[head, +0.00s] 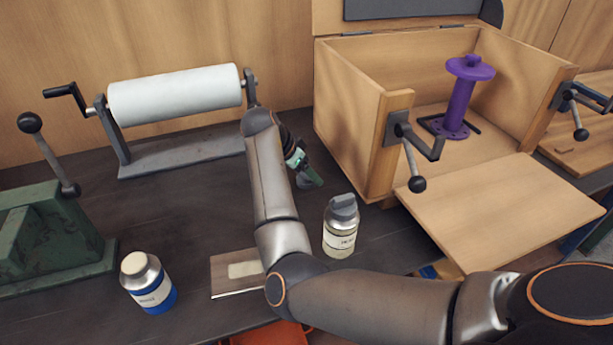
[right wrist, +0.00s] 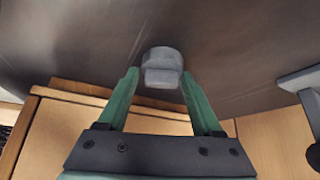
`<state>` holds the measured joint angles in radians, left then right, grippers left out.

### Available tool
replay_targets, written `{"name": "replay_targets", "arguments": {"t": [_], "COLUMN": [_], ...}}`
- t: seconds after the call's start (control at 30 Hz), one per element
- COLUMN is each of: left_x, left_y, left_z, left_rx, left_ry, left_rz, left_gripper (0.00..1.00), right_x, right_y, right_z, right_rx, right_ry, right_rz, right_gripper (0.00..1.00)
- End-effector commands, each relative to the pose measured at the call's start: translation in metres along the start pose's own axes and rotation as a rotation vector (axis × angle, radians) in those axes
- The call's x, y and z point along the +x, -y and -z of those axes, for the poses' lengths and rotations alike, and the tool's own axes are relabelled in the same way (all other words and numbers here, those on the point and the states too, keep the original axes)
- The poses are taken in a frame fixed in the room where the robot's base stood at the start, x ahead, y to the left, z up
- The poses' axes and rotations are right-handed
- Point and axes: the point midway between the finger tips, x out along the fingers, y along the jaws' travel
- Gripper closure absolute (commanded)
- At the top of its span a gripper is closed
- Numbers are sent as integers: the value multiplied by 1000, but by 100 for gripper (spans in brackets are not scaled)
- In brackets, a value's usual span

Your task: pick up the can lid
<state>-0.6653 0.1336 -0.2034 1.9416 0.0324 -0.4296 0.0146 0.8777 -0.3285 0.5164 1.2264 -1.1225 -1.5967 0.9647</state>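The can lid, a small grey stepped round piece, lies on the dark tabletop in the right wrist view (right wrist: 162,66). What looks like the same lid shows in the head view as a small grey patch (head: 304,182), mostly hidden by the gripper. My right gripper (head: 312,177) is low over the table beside the wooden box. In the right wrist view its green fingers (right wrist: 160,75) are spread apart, with the lid at their tips and a gap at each side. Whether the tips reach down around it, I cannot tell. My left gripper is out of view.
A bottle with a grey cap (head: 341,226) stands close to the right gripper. An open wooden box (head: 350,120) is to its right, holding a purple spool (head: 462,95). A white roll on a stand (head: 175,95) is behind left. A blue-and-white bottle (head: 148,283) stands front left.

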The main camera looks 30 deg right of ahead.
Motion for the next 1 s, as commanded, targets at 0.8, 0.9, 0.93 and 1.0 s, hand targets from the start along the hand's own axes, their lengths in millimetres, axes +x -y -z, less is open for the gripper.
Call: {"name": "replay_targets", "arguments": {"t": [0.8, 0.9, 0.93, 1.0], "left_x": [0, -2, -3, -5], "left_y": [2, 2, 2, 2], "left_z": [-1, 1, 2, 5], "left_rx": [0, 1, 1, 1], "left_ry": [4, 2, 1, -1], "left_rz": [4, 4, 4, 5], "left_gripper": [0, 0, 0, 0], "right_x": [0, -1, -1, -2], "right_y": [0, -1, -1, -2], "right_z": [2, 4, 5, 9], "right_rx": [0, 0, 0, 0], "right_ry": [0, 0, 0, -1], "right_rz": [-1, -1, 0, -1], "right_gripper": [91, 91, 91, 91]}}
